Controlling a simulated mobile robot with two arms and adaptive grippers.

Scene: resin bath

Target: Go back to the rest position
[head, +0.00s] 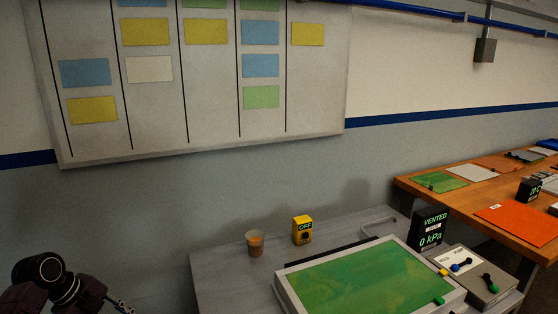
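Part of my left arm (62,288), dark with a round black joint, shows in the lower left corner of the head view. It is left of the grey bench (225,278) and apart from it. I see no gripper fingers there. My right arm and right gripper are not in the picture.
The grey bench holds a cup of amber liquid (255,243), a yellow box reading OFF (302,230), a framed green panel (365,280), a black display reading VENTED, 0 kPa (430,231) and a valve box (470,275). A wooden table (470,200) stands right. A whiteboard (215,105) hangs behind.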

